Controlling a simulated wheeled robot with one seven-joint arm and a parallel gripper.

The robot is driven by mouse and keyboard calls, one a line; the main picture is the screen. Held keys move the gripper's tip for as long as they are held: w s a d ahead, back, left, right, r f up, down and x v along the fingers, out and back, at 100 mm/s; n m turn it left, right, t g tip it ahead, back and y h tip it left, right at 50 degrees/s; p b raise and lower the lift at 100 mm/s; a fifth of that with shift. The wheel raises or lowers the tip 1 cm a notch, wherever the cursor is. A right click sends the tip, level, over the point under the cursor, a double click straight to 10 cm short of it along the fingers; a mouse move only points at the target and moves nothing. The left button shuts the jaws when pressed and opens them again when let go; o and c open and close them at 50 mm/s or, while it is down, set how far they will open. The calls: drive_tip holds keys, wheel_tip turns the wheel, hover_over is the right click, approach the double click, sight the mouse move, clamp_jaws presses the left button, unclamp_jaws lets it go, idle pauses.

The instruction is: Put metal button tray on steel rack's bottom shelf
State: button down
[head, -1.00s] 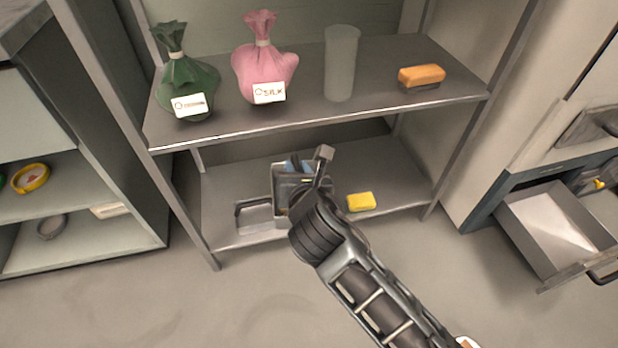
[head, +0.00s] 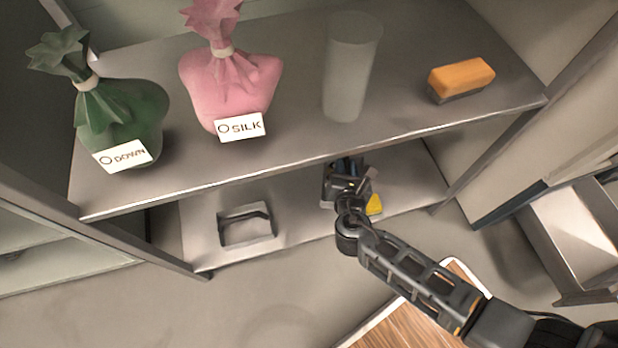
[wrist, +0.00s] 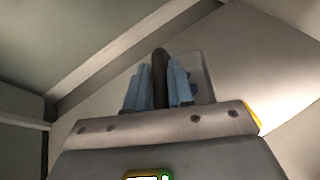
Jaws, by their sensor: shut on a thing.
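The steel rack (head: 420,122) fills the middle of the head view. An open, shallow metal tray (head: 262,238) lies on the left of its bottom shelf (head: 305,217). My gripper (head: 354,168) is over the right part of that shelf, under the upper shelf and apart from this tray. In the wrist view, its blue-padded fingers (wrist: 159,88) are shut on a dark, narrow thing (wrist: 160,72). A grey plate (wrist: 206,70) shows just beyond the right finger. I cannot tell whether the held thing belongs to a metal button tray; my wrist hides much of it.
A yellow block (head: 375,205) lies close beside my gripper on the bottom shelf. Above stand a green sack (head: 125,115), a pink sack (head: 230,85), a clear cylinder (head: 350,70) and an orange block (head: 461,78). An open drawer (head: 575,225) juts out at right. Shelf between tray and gripper is clear.

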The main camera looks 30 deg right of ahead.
drive_tip(key=w+a+f+b, duration=0.4)
drive_tip(key=a+f+b, duration=0.3)
drive_tip(key=a+f, duration=0.3)
drive_tip(key=shift+w+f, duration=0.2)
drive_tip(key=shift+b, duration=0.3)
drive_tip(key=shift+f, duration=0.15)
drive_tip(key=c, duration=1)
unclamp_jaws()
drive_tip(key=p+v, duration=0.5)
drive_tip(key=v, duration=0.7)
